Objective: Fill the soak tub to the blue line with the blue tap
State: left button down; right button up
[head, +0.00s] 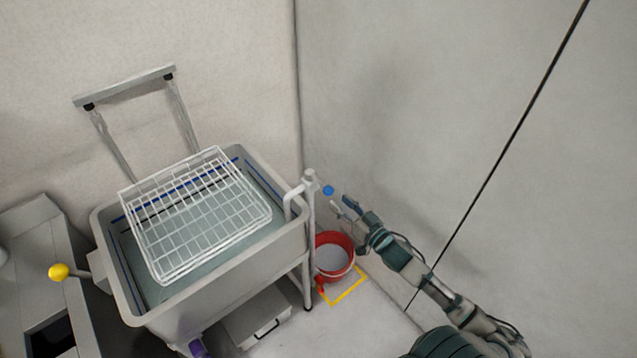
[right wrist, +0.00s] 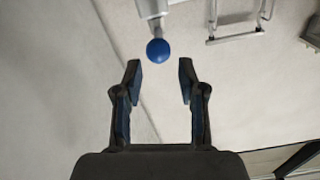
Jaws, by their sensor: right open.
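The grey soak tub (head: 200,296) stands left of centre in the head view. A blue line (head: 188,184) runs along its inner wall, partly behind a white wire basket (head: 216,246). The greenish area below may be water; I cannot tell its level. The tap (head: 309,186) stands at the tub's right corner, its spout over the rim. Its round blue knob (head: 328,190) also shows in the right wrist view (right wrist: 158,51), just beyond and between my fingertips. My right gripper (head: 341,204) is open and empty, apart from the knob. My left gripper is not in view.
A red bucket (head: 349,240) stands on the floor below my right arm, by a yellow floor marking (head: 347,291). A yellow ball-ended lever (head: 59,272) is at the tub's left. Walls close off the back and right.

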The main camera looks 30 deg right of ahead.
aim_at(319, 183)
jog(key=w, duration=0.3)
jog(key=w+a, duration=0.1)
jog(key=w, duration=0.7)
jog(key=shift+w+a, duration=0.1)
jog(key=shift+a, duration=0.1)
grip_shut()
